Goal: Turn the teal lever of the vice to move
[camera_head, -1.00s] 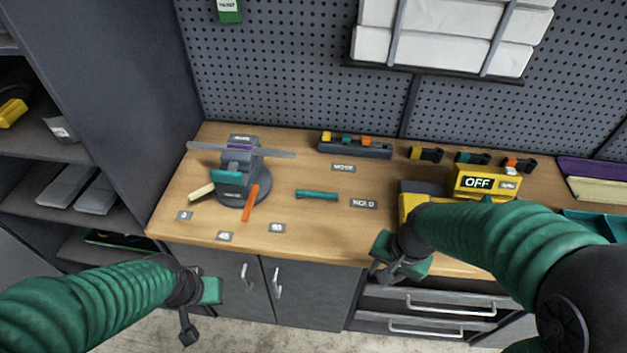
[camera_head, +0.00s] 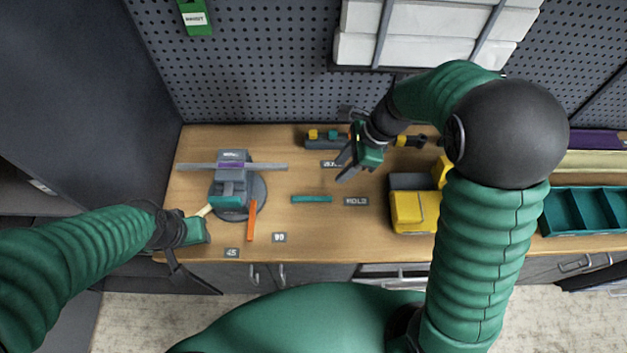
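The vice (camera_head: 232,188) stands on the left of the workbench, a grey body on a round base. It has a purple piece and a long grey bar across its top. The teal lever (camera_head: 312,199) lies to the right of the vice, pointing towards the HOLD label (camera_head: 356,201). The MOVE label (camera_head: 330,163) is partly hidden by my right gripper (camera_head: 347,167). That gripper looks open and empty, above and right of the teal lever, apart from it. My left gripper (camera_head: 197,233) is at the bench's front left, close to the vice's cream handle (camera_head: 204,210); contact and finger opening are unclear.
An orange handle (camera_head: 251,222) sticks out in front of the vice, near the 90 label (camera_head: 279,238) and 45 label (camera_head: 232,253). A yellow device (camera_head: 414,211) stands right of HOLD. A holder (camera_head: 318,142) is at the back. Bench front centre is clear.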

